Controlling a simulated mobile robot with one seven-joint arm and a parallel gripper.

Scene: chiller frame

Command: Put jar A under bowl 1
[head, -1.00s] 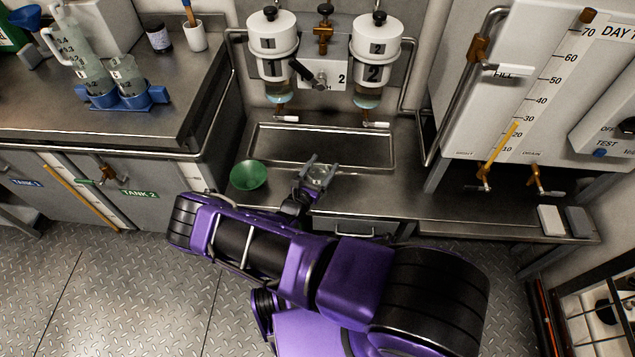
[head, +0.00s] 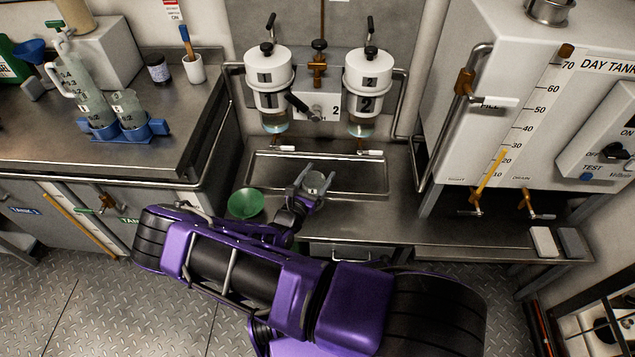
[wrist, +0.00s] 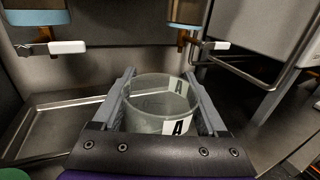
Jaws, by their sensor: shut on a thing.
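Jar A is a clear glass jar (wrist: 155,105) with a white label marked A, held between the two fingers of my gripper (wrist: 160,90) in the wrist view. In the head view my gripper (head: 313,180) is shut around the jar (head: 317,184) at the front edge of the sink tray, below and between the two bowls. Bowl 1 is a white canister (head: 269,85) marked 1 with a clear lower part, mounted on the wall above the tray. Its tap with a white lever (head: 285,149) sits under it; the tap also shows in the wrist view (wrist: 66,47).
Bowl 2 (head: 367,85) hangs to the right with its own white-lever tap (head: 370,152). The shallow tray (head: 365,188) below both is empty. A green bowl (head: 246,203) stands left of my gripper. A day tank (head: 500,100) is at the right.

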